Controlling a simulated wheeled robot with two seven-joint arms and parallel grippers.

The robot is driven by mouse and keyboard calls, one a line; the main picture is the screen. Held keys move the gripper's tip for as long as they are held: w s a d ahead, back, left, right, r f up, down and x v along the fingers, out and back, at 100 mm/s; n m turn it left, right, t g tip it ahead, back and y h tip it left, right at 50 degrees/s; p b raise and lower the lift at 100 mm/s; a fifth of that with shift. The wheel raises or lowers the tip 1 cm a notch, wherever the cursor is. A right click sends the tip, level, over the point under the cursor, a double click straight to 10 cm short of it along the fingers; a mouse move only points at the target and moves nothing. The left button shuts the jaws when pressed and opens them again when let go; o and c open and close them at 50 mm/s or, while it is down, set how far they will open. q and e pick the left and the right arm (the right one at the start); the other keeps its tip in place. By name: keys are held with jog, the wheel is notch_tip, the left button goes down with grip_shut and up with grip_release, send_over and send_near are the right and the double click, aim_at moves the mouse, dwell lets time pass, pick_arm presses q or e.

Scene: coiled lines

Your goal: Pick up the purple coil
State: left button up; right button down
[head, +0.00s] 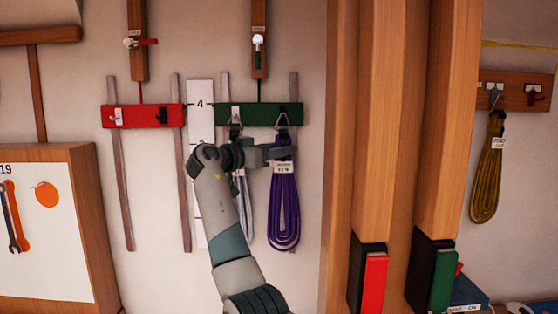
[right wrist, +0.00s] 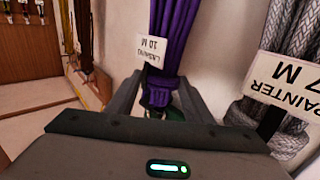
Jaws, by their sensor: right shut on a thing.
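The purple coil (head: 284,205) hangs from a hook on the green rail (head: 230,114) in the head view, with a white tag near its top. My right gripper (head: 280,153) reaches up from below and is shut on the top of the purple coil, just under the hook. In the right wrist view the purple coil (right wrist: 172,40) runs between the fingers, and its tag (right wrist: 153,52) reads "LASHING 10 M" upside down. The coil still appears close against the hook; whether it bears on it I cannot tell. My left gripper is not in view.
A grey coil (head: 246,205) hangs just left of the purple one, partly behind my arm; it also shows in the right wrist view (right wrist: 290,60). A red rail (head: 142,115) is at left. Wooden posts (head: 378,120) stand at right, with an olive coil (head: 487,170) beyond.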

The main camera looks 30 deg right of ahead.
jog(key=shift+s+r+b, duration=0.1)
jog(key=shift+r+b, duration=0.55)
jog(key=shift+r, duration=0.05)
jog(key=s+a+b, duration=0.4)
jog(key=s, duration=0.3)
jog(key=s+a+b, duration=0.4)
jog(key=s+a, duration=0.1)
jog(key=s, duration=0.3)
jog(key=shift+s+a, duration=0.15)
jog(key=shift+a, duration=0.1)
